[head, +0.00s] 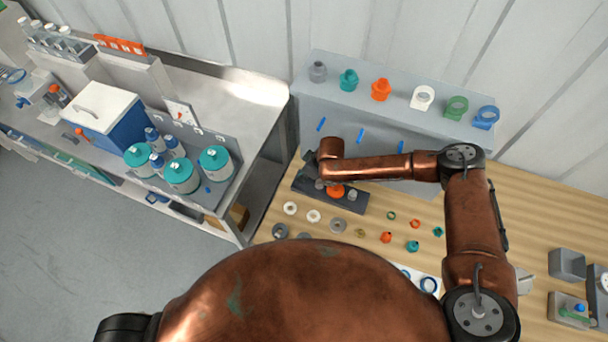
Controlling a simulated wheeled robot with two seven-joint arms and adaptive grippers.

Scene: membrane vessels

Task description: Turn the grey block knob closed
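A dark grey block (300,184) lies on the wooden bench, below the back shelf. An orange fitting (336,191) stands at its middle and a small grey fitting (352,196) to the right of that. Another small grey piece shows at the left, partly under my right wrist. I cannot tell which piece is the knob, nor how it is turned. My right arm reaches in from the right, and its copper wrist is over the block's left part. The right gripper's fingers are hidden below the wrist, so touch or grip cannot be seen. My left gripper is not in view.
A grey shelf (440,120) behind carries several coloured fittings and blue handles. Several loose rings and fittings lie on the wooden bench (515,215) in front. At left, a counter holds a blue-and-white box (110,120) and teal-lidded vessels (180,175).

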